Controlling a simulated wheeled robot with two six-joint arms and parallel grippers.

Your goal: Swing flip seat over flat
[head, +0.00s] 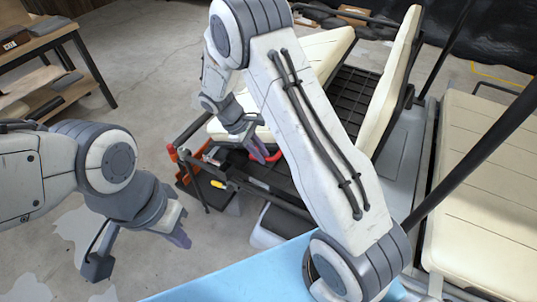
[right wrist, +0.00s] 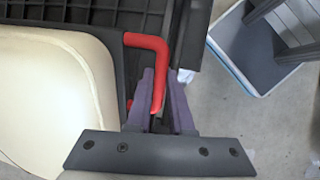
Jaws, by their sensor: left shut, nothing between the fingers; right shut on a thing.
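The flip seat's cream cushion (head: 318,58) lies tilted beside a black slatted deck, partly hidden behind my right arm. It also fills the left of the right wrist view (right wrist: 50,95). An upright cream backrest (head: 393,85) stands to its right. A bent red handle (right wrist: 150,48) sits at the cushion's edge; a little of it shows in the head view (head: 273,156). My right gripper (head: 264,152) is shut on this handle, its purple fingers (right wrist: 162,100) on either side of the bar. My left gripper (head: 181,238) is shut and empty, low at left, apart from the cart.
A light blue panel (head: 235,276) lies at the front under my right arm. Another cream seat (head: 480,150) and dark posts stand at right. A wooden workbench (head: 60,60) is at upper left. Concrete floor is open at left.

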